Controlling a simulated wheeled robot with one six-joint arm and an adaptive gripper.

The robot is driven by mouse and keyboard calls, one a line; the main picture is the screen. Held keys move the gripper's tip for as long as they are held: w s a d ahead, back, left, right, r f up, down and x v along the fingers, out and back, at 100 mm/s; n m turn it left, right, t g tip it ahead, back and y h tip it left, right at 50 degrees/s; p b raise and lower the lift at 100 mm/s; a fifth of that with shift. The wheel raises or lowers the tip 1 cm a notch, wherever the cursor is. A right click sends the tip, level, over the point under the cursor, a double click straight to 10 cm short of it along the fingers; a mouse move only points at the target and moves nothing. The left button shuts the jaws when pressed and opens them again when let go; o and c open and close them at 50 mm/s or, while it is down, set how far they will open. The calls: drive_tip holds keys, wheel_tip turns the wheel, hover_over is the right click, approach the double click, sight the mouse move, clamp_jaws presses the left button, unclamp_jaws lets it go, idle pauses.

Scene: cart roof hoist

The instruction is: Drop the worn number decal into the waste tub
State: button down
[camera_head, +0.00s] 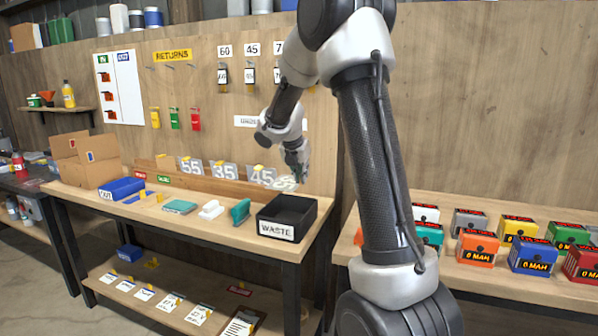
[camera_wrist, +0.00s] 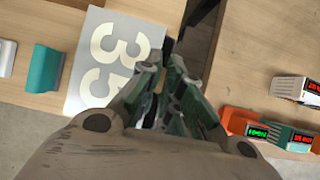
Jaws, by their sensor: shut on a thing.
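My gripper (camera_head: 299,168) is shut on the number decal (camera_wrist: 112,62), a grey sheet with pale digits reading 35. In the head view, the decal (camera_head: 286,184) shows as a small pale patch under my gripper. My gripper also shows in the wrist view (camera_wrist: 172,82), with the sheet reaching out to its left. The waste tub (camera_head: 283,238) is a black open box labelled WASTE on the right end of the bench. The decal appears above the tub, apart from it. In the wrist view, the sheet and fingers hide most of the tub (camera_wrist: 201,14).
A teal block (camera_head: 240,211) and a white block (camera_head: 211,210) stand left of the tub. Number plates (camera_head: 224,171) line the back ledge. A blue tray (camera_head: 121,188) lies farther left. Boxed units (camera_head: 533,256) crowd the right-hand bench, beyond a gap.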

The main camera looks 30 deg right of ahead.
drive_tip(key=shift+r, duration=0.1)
drive_tip(key=shift+s+a+r, duration=0.1)
drive_tip(key=shift+s+r, duration=0.05)
drive_tip(key=shift+r, duration=0.05)
wheel_tip(320, 180, down, 8)
drive_tip(key=shift+r, duration=0.2)
idle(0.5)
drive_tip(key=c, duration=1)
unclamp_jaws()
drive_tip(key=shift+c, duration=0.2)
drive_tip(key=shift+r, duration=0.1)
drive_tip(key=shift+r, duration=3.4)
